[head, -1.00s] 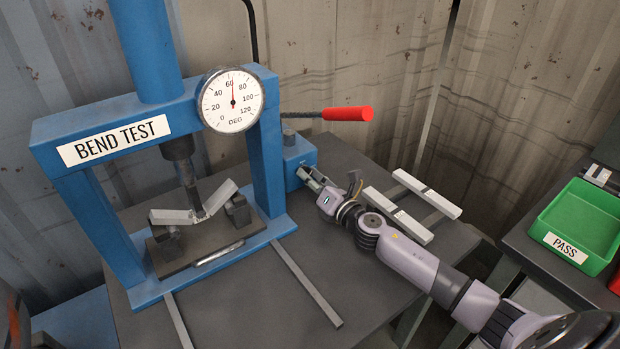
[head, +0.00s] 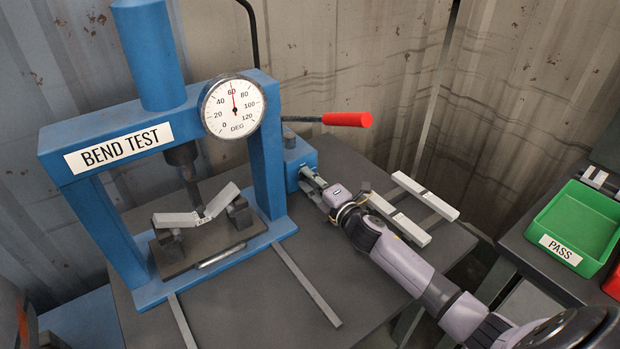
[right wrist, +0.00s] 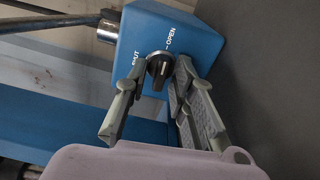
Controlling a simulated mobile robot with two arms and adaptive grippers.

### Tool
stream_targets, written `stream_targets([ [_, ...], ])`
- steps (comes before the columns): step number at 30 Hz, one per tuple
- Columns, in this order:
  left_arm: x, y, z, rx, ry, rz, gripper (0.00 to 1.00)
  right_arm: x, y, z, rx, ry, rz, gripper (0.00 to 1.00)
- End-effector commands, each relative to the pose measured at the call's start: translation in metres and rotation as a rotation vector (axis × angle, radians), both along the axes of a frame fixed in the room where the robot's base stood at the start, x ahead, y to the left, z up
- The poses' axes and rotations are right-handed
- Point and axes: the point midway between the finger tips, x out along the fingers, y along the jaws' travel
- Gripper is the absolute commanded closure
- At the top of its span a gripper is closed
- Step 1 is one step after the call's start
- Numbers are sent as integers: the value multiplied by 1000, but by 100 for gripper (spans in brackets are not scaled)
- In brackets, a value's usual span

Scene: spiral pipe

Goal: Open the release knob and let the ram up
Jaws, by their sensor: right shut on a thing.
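The blue press carries a "BEND TEST" label (head: 118,148). Its dark ram (head: 187,170) is down on a bent metal strip (head: 222,201), which makes a V over the supports. The round gauge (head: 233,106) reads about 60 degrees. The black release knob (right wrist: 159,69) is on the blue pump block (head: 299,160), between SHUT and OPEN markings; its exact setting is hard to tell. My right gripper (head: 306,177) is at the block, its fingers closed on either side of the knob, also in the right wrist view (right wrist: 160,78). My left gripper is not in view.
A red-handled pump lever (head: 347,119) extends right above the block. Pale metal strips (head: 425,196) lie on a rack behind my right wrist. A green PASS bin (head: 575,222) stands on the right-hand table. Bare tabletop (head: 250,315) lies in front of the press.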

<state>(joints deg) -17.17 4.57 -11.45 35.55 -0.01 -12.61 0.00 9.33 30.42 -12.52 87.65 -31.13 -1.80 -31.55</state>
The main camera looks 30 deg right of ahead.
Motion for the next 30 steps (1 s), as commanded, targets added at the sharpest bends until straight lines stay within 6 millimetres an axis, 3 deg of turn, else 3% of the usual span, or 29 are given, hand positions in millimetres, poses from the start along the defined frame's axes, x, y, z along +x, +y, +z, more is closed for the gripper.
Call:
stream_targets([
  [22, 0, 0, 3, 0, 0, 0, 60, -1, 0, -2, 90, 17, 0, 100],
  [23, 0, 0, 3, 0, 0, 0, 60, -1, 0, -3, 90, 17, 0, 76],
  [25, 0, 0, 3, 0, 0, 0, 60, -1, 0, -3, 90, 17, 0, 71],
  [30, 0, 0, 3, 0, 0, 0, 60, 0, 0, -2, 89, 15, 0, 71],
])
